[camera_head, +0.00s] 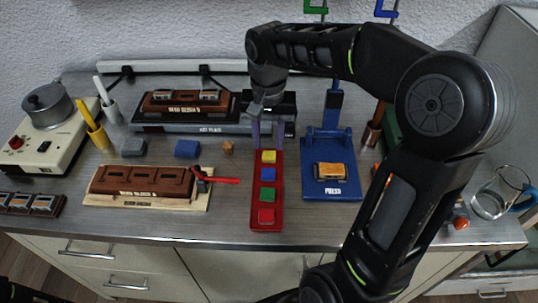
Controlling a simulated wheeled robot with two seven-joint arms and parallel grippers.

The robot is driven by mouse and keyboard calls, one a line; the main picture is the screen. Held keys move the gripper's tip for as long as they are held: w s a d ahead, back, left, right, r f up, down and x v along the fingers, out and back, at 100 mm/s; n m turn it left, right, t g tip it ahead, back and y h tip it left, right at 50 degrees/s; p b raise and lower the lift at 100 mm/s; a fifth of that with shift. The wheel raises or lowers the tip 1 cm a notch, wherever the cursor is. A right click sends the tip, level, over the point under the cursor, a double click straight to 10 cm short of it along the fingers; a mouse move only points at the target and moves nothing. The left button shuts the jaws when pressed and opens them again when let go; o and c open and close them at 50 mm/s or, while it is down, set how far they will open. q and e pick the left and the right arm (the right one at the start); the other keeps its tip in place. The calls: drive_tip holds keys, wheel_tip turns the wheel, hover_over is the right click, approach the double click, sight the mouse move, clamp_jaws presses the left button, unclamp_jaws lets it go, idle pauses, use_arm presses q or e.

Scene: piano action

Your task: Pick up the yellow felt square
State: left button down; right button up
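The yellow felt square (268,157) lies at the far end of a narrow red tray (255,222). Blue (267,174), green (267,194) and red (266,216) squares lie in a row nearer the front of the same tray. My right gripper (268,138) points down at the tray's far end, just behind or above the yellow square. Its two fingers are spread apart and nothing shows between them. I cannot tell the exact height of the fingertips.
A blue press (345,188) holding an orange-topped piece stands right of the tray. A brown block (140,181) on a light board and a red-handled tool (222,180) lie to the left. A glass mug (490,203) stands far right. The front counter edge is clear.

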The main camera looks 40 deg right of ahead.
sight(269, 156)
wheel_tip(269, 156, down, 4)
drive_tip(key=shift+f, duration=0.2)
drive_tip(key=shift+s, duration=0.1)
idle(0.4)
clamp_jaws()
